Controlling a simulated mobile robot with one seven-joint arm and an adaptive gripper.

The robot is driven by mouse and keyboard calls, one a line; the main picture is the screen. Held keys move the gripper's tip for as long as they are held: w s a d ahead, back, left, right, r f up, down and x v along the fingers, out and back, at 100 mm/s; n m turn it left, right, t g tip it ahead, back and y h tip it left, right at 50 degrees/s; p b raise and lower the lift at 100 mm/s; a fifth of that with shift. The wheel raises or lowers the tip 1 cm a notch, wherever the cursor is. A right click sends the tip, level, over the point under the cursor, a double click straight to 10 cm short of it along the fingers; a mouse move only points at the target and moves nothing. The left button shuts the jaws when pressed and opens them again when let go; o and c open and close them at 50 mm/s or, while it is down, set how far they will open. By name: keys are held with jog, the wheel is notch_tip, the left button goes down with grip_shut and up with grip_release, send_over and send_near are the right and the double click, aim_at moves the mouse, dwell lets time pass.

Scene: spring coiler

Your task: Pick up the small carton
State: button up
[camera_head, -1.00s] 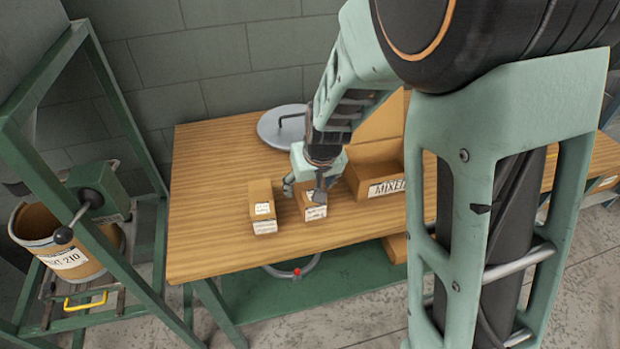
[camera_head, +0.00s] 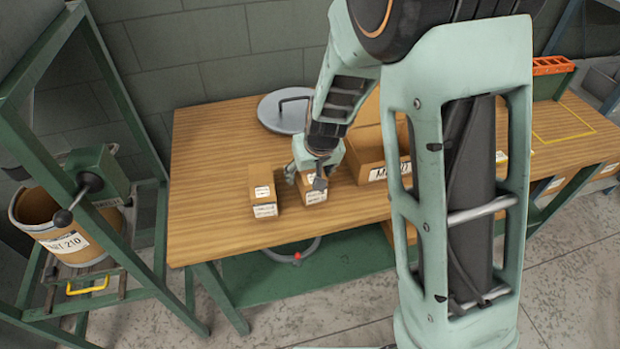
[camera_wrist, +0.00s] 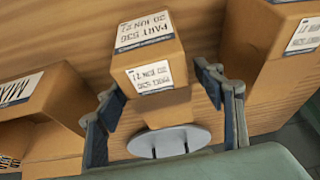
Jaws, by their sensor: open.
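Two small brown cartons with white labels stand near the front edge of the wooden table. My gripper (camera_head: 311,178) is low over the right carton (camera_head: 314,196). In the wrist view, my open gripper (camera_wrist: 166,122) has one finger on each side of this carton (camera_wrist: 150,62). A gap shows beside the carton there, and I cannot tell whether either finger touches it. The left carton (camera_head: 263,198) stands apart from the gripper; a second labelled carton (camera_wrist: 285,48) shows at the right of the wrist view.
A larger open box (camera_head: 372,158) with a label stands close to the right of the gripper. A round grey lid (camera_head: 275,112) lies behind. The wooden table (camera_head: 215,170) is clear at its left. A green frame with a drum (camera_head: 50,225) stands at the left.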

jog(key=shift+f, duration=0.2)
dwell(0.3)
grip_shut()
dwell(0.3)
